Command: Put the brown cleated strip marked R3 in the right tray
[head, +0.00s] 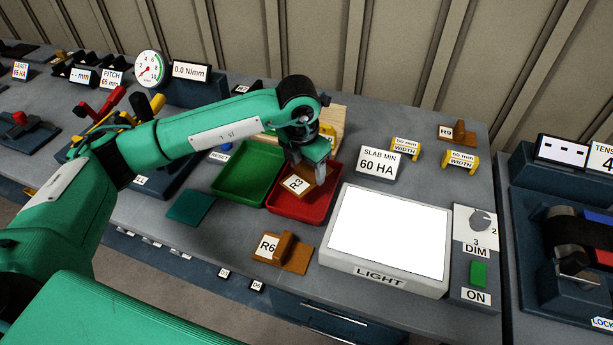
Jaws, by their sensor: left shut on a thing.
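The brown cleated strip marked R3 (298,185) is in my left gripper (317,170), at the red tray on the right (302,213). The strip is tilted, with its white label facing me. I cannot tell whether it touches the tray floor or hangs just above it. The left gripper points down and is shut on the strip, and its fingers hide part of it. The green tray (240,182) stands directly left of the red one and looks empty where it shows. My right gripper is not in view.
A brown cleated strip marked R6 (290,253) lies in front of the red tray, and one marked R9 (460,133) lies at the back right. A lit light panel (390,232) stands right of the tray. A SLAB MIN sign (377,164) stands behind the panel.

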